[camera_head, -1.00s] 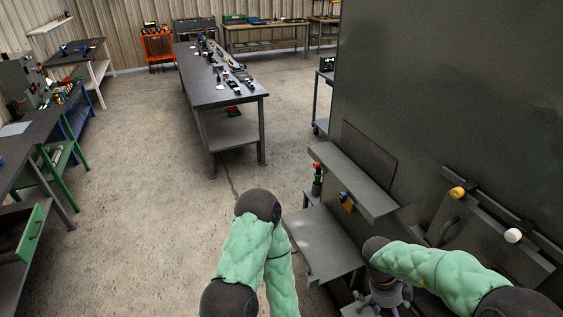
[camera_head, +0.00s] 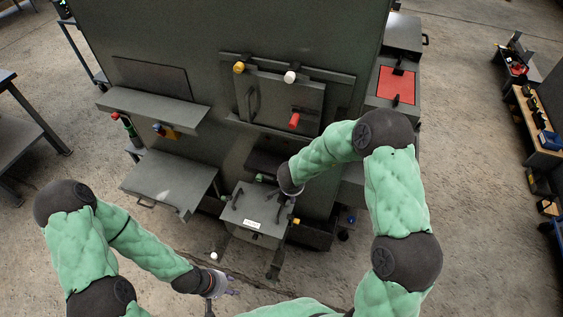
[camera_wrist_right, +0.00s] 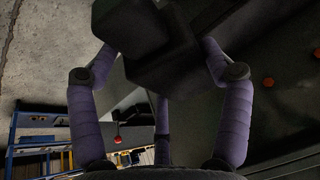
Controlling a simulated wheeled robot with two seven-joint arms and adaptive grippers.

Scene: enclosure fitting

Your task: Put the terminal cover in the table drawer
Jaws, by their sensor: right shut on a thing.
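My right gripper (camera_head: 283,203) is in front of the grey enclosure, above a small grey table top (camera_head: 240,207) with a white label. In the right wrist view its purple fingers (camera_wrist_right: 157,55) are shut on a dark, blocky piece, which I take to be the terminal cover (camera_wrist_right: 150,45). The piece is in shadow and its full shape is hidden. My left gripper (camera_head: 226,290) is low at the front, away from the table tops; its opening cannot be made out. A dark open box (camera_head: 315,236), possibly the drawer, is right of the labelled table top.
The enclosure (camera_head: 180,45) has a shelf (camera_head: 150,108), a panel with a yellow knob (camera_head: 239,67) and white knob (camera_head: 290,77), and a red handle (camera_head: 294,121). A grey side table (camera_head: 165,180) stands left. A red-topped unit (camera_head: 397,85) is at right.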

